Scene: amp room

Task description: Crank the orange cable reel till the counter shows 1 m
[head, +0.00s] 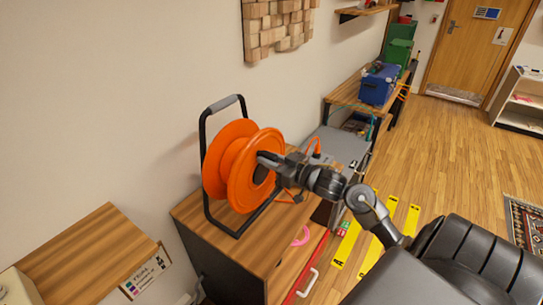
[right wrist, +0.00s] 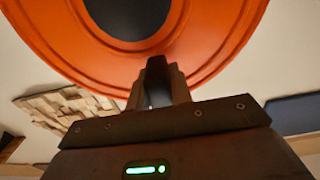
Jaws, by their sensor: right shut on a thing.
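The orange cable reel (head: 230,160) stands upright in its black tubular frame on a wooden-topped cabinet against the wall. Its round orange flange with a dark hub also fills the top of the right wrist view (right wrist: 200,60). My right gripper (head: 264,158) reaches in from the right to the reel's front face, near the hub. Its fingers (right wrist: 156,80) are closed together at the flange, on the crank handle, which they mostly hide. I cannot make out a counter reading in either view. My left gripper is not in view.
A grey case (head: 328,146) stands behind the reel, with an orange cable end near it. A pink ring (head: 301,236) lies on the cabinet top (head: 262,255). A blue box (head: 378,84) sits on a farther bench. Yellow floor strips (head: 378,250) mark open floor at right.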

